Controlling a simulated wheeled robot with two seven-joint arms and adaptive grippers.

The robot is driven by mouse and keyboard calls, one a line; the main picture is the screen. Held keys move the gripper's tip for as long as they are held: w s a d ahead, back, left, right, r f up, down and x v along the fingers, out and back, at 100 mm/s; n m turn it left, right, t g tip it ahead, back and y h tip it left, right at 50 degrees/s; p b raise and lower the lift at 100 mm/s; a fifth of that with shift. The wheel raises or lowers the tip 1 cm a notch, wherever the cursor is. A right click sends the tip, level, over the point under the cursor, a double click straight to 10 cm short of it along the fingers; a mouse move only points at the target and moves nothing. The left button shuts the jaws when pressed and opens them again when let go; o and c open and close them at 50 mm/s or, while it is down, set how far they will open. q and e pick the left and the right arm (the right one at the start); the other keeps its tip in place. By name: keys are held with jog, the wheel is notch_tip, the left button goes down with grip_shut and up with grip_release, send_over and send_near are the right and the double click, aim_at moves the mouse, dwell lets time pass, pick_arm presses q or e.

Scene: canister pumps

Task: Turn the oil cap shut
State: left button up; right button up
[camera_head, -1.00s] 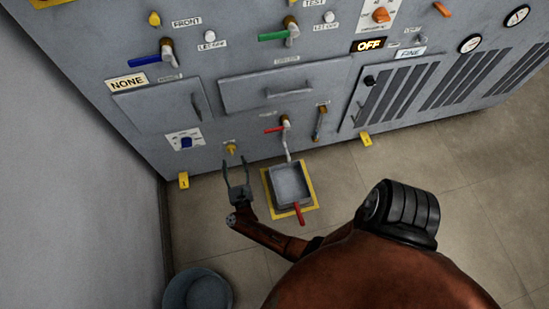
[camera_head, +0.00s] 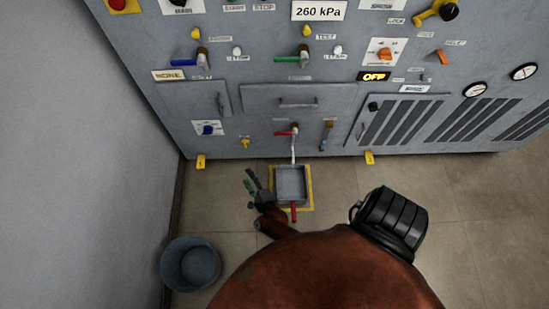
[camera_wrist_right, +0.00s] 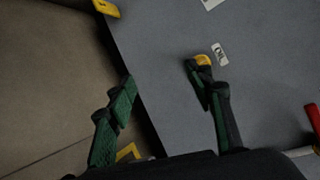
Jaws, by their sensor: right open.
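The oil cap (camera_head: 245,143) is a small yellow knob low on the grey machine front. In the right wrist view the yellow cap (camera_wrist_right: 203,60) shows beside the tip of the right-hand finger, with an OIL label (camera_wrist_right: 219,54) next to it. My right gripper (camera_head: 251,181) is open and empty, below the cap in the head view and left of the tray. In the wrist view its green-padded fingers (camera_wrist_right: 160,76) are spread apart, and the cap is not between them. I cannot tell which way the cap is turned. My left gripper is not in view.
A grey tray (camera_head: 291,181) with a red handle stands on a yellow-outlined floor patch, under a red-levered spout (camera_head: 287,132). A grey bucket (camera_head: 190,265) stands at the lower left near the wall. Yellow feet (camera_head: 201,161) jut from the machine's base. Floor at right is clear.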

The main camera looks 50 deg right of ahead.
pick_arm(q)
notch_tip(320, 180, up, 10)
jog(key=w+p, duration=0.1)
jog(key=p, duration=0.5)
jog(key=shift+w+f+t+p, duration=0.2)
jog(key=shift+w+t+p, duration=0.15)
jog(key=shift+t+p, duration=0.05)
pick_arm(e)
jog(key=s+a+f+n+g+y, duration=0.1)
jog(key=s+f+n+y, duration=0.1)
jog(key=s+n, duration=0.3)
jog(key=s+a+f+n+g+y, duration=0.1)
jog(key=s+f+n+g+y, duration=0.1)
jog(key=s+n, duration=0.4)
jog(key=s, duration=0.3)
jog(key=shift+a+g, duration=0.25)
jog(key=shift+g, duration=0.05)
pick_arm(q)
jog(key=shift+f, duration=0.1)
